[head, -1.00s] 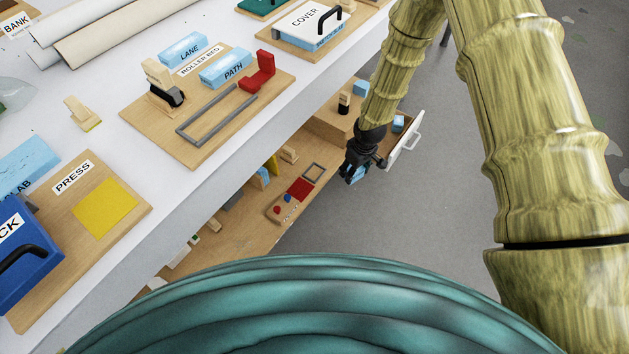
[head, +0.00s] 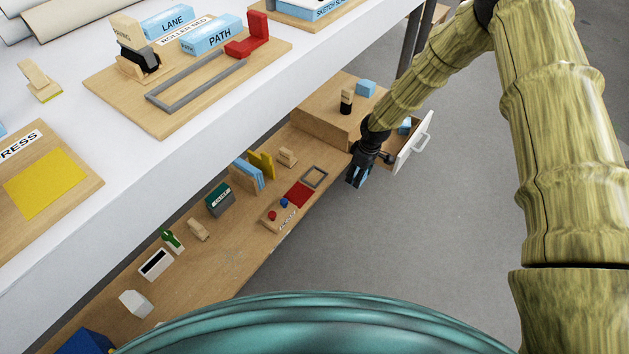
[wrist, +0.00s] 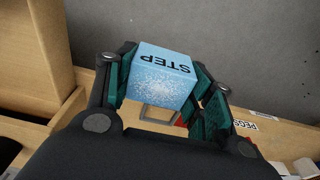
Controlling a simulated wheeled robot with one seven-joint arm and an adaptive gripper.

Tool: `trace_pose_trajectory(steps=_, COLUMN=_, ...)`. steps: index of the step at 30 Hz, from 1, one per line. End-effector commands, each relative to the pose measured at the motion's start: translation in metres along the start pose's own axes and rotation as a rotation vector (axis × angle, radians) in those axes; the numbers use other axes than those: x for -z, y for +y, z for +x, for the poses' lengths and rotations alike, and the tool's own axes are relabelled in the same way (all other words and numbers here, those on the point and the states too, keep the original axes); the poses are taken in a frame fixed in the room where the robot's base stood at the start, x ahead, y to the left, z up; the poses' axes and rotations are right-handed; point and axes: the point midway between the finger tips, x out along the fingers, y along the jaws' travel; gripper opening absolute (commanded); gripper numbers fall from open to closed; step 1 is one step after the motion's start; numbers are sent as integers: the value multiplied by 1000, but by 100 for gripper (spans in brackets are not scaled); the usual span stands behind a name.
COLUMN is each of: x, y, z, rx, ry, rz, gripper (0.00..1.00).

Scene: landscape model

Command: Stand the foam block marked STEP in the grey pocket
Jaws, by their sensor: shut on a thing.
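The light blue foam block marked STEP (wrist: 161,78) is between the green-padded fingers of my gripper (wrist: 165,92) in the wrist view. Its lettering reads upside down there. In the head view my gripper (head: 357,178) hangs in front of the lower shelf's edge, and the block shows only as small blue patches at the fingers. The grey pocket, a small square frame (head: 314,176), lies on the lower shelf board, left of my gripper. In the wrist view the frame (wrist: 158,113) shows just below the block, partly hidden by it.
An open drawer (head: 410,150) with a white handle and blue blocks inside is right of my gripper. A wooden cabinet (head: 322,121) stands behind. A red square (head: 299,194) and coloured pegs adjoin the frame. The white tabletop (head: 215,134) overhangs the shelf. Grey floor is clear at right.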

Motion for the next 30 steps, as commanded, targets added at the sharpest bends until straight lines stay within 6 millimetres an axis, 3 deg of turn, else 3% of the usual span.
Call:
trace_pose_trajectory(steps=5, x=23, y=-6, z=8, rx=0, ry=2, rz=-4, gripper=44)
trace_pose_trajectory(steps=21, x=125, y=-34, z=32, rx=-1, ry=2, rz=-3, gripper=44)
trace_pose_trajectory(steps=30, x=150, y=-42, z=35, rx=0, ry=1, rz=-1, gripper=44)
